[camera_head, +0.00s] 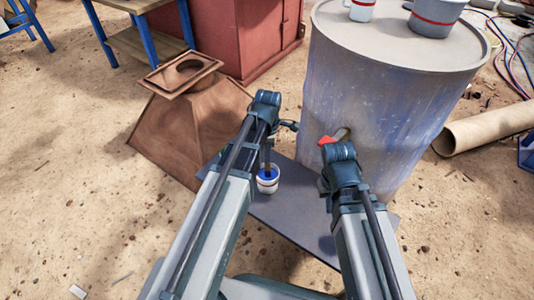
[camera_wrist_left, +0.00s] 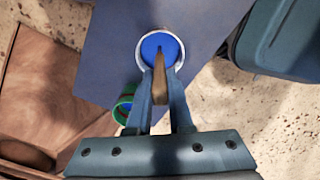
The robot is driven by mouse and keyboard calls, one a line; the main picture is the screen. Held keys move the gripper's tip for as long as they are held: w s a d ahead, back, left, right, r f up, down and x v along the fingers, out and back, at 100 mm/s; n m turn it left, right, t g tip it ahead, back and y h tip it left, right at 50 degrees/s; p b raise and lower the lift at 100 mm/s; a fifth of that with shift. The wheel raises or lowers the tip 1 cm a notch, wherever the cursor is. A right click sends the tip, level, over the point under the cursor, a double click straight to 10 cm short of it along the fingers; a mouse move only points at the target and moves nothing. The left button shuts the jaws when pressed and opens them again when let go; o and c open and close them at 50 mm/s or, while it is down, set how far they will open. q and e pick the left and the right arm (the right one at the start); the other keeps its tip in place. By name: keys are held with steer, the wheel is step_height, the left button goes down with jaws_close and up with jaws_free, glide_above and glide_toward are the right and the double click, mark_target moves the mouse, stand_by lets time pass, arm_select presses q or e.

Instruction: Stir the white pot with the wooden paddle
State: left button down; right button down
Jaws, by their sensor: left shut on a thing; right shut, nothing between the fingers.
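The white pot (camera_head: 267,184) with blue contents stands on a dark grey board. In the left wrist view the white pot (camera_wrist_left: 141,48) is seen from above, round with a pale rim. My left gripper (camera_wrist_left: 160,78) is shut on the wooden paddle (camera_wrist_left: 159,62), over the near side of the pot. The paddle's lower end is over or in the blue; I cannot tell how deep. In the head view my left gripper (camera_head: 267,143) is above the pot, partly hidden by its arm. My right gripper (camera_head: 343,152) is by the drum, its fingers mostly hidden.
A green-rimmed container (camera_wrist_left: 123,106) is close beside the pot. The grey board (camera_head: 297,217) has bare room to the right. A large drum (camera_head: 390,110) stands behind, with a brown wooden hopper (camera_head: 190,125) at left. A red object (camera_head: 327,140) shows beside my right wrist.

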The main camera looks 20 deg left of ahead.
arm_select(q)
steer(key=shift+r, duration=0.1)
step_height(320, 180, up, 9)
steer(key=p, duration=0.9)
steer(key=shift+r+p, duration=0.2)
steer(key=shift+p, duration=0.1)
stand_by(0.4)
step_height(320, 180, up, 5)
steer(key=p, duration=0.5)
steer(key=shift+f, duration=0.1)
